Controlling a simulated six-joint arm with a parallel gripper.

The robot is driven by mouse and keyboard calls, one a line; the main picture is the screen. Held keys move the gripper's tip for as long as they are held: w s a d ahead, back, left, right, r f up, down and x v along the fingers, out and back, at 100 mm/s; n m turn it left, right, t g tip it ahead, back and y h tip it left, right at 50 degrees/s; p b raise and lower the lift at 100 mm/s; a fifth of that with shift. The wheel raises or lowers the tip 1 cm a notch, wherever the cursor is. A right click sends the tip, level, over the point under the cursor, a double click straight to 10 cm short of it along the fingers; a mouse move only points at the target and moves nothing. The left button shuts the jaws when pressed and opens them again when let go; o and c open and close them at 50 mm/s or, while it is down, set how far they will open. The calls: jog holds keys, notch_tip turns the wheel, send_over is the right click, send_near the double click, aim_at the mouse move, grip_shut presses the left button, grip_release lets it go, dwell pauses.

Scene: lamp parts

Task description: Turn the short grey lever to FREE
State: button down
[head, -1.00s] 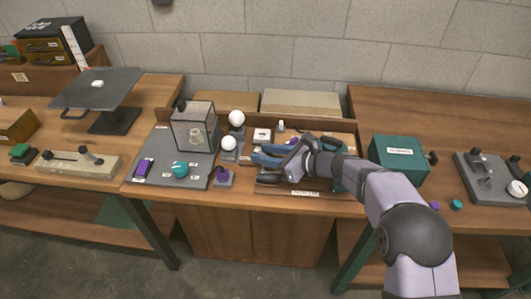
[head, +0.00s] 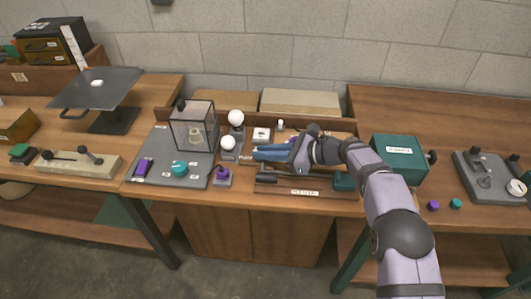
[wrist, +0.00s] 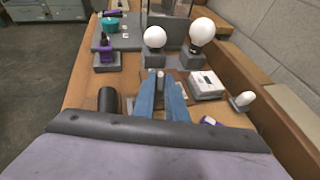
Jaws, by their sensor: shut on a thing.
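My gripper (wrist: 161,92) has two blue fingers, which show side by side in the wrist view. They are shut on a small upright grey piece, which I take as the short grey lever (wrist: 160,78); its top shows between the fingertips. In the head view my gripper (head: 258,153) reaches left over the middle of the bench. The lever is hidden there by the fingers. A brown plate (wrist: 179,77) shows just behind the fingers. I cannot read any FREE mark or the lever's exact angle.
Two white globes (head: 236,118) on grey blocks stand beyond my fingertips. A white box (wrist: 206,84) and a small white-tipped piece (wrist: 242,100) stand close by. A dark cylinder (wrist: 108,100) lies on the other side.

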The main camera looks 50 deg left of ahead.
jog(key=shift+a+r+n+g, duration=0.1)
jog(key=shift+r+n+g, duration=0.05)
jog(key=shift+n+g, duration=0.15)
jog(key=c, duration=1.8)
grip_release()
jog(key=shift+b+v, duration=0.9)
jog(key=shift+v, duration=2.8)
